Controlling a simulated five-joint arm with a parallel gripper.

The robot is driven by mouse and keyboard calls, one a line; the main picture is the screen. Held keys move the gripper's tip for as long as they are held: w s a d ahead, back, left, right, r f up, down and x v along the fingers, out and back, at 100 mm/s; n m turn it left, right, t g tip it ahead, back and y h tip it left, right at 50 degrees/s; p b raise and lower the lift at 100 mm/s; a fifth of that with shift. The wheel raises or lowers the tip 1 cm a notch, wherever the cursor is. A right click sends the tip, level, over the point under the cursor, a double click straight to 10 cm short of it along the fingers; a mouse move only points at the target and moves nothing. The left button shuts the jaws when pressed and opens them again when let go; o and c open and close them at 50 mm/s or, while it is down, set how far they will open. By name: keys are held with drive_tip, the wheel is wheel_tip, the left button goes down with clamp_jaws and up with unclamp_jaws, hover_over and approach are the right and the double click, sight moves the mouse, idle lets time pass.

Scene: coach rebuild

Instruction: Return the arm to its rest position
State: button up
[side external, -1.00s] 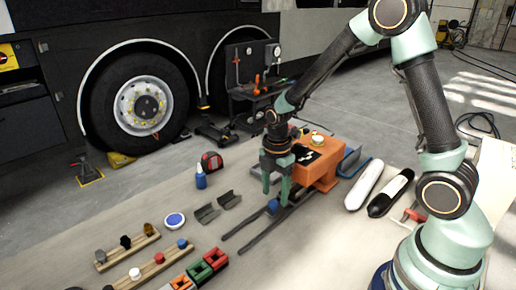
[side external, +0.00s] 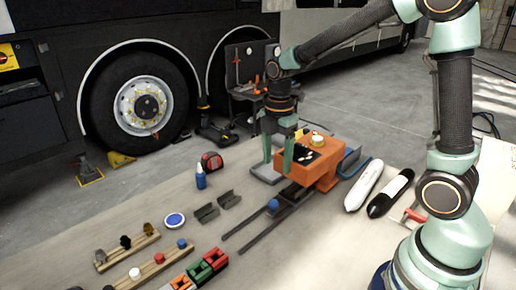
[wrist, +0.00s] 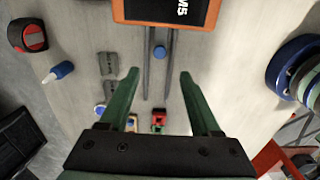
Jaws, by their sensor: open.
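My gripper (side external: 278,160) is open and empty. In the side view its green fingers point down above the table, just left of an orange block-shaped device (side external: 312,160). In the wrist view my gripper (wrist: 156,80) shows its two fingers spread wide, with nothing between them. A blue ball or knob (side external: 272,205) sits between two dark parallel rails (side external: 262,225) on the table; it also shows in the wrist view (wrist: 159,52), apart from the fingers.
A blue bottle (side external: 200,180), a red-and-black tape measure (side external: 212,162) and two grey brackets (side external: 207,212) lie left. Wooden peg strips (side external: 150,270) and coloured blocks (side external: 208,263) are in front. White (side external: 364,186) and black (side external: 391,193) cylinders lie right. Air above the table is clear.

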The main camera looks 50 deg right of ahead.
drive_tip(key=s+a+r+m+t, duration=0.1)
drive_tip(key=s+r+m+t, duration=0.4)
drive_tip(key=m, duration=1.3)
drive_tip(key=s+r, duration=0.4)
drive_tip(key=shift+s+a+r+t, duration=0.25)
drive_tip(key=shift+t, duration=0.05)
